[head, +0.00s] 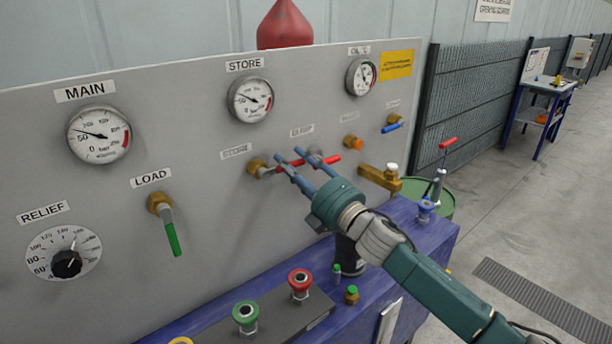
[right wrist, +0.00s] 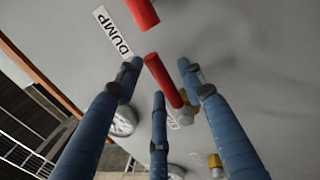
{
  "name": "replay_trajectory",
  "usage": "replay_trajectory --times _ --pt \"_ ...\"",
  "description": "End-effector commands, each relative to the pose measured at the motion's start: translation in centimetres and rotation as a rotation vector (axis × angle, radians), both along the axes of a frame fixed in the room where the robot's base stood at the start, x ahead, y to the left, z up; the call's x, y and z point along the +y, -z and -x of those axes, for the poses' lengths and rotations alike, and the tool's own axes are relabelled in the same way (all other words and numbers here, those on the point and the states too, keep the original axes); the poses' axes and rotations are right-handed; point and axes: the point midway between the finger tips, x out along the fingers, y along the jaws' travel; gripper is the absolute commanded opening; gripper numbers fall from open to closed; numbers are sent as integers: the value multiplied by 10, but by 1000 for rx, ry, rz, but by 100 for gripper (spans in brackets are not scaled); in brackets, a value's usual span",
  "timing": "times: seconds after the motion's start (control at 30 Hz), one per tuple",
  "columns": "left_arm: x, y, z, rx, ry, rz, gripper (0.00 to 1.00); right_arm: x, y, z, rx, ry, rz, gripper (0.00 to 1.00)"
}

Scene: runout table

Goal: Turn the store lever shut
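The store lever (head: 298,163) has a red grip and sits on a brass valve (head: 256,167) under the lower STORE label (head: 236,151). It points right, roughly level, along the grey panel. My right gripper (head: 287,153) is at this lever, with blue fingers reaching to the panel and hiding part of it. In the right wrist view the red grip (right wrist: 162,78) lies between the spread fingers, with gaps visible beside it. The fingers look open, not closed on it. My left gripper is not in view.
The red dump lever (head: 331,160) is close to the right of my fingers; its end also shows in the right wrist view (right wrist: 142,14). The green load lever (head: 172,232) hangs down at left. Push buttons (head: 300,280) and a brass fitting (head: 382,178) are below and right.

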Motion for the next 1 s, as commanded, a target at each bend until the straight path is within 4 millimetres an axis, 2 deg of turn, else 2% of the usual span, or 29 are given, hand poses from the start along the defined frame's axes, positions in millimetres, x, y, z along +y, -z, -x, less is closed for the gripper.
replay_trajectory --times 0.3,0.5,0.7,1.0 --pt "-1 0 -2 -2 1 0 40 -38 15 51 3 0 3 39" --pt "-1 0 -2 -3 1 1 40 -57 21 78 2 0 4 39" --pt "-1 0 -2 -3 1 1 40 -65 23 89 0 1 4 39" --pt "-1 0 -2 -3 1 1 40 -65 23 89 2 1 1 39"
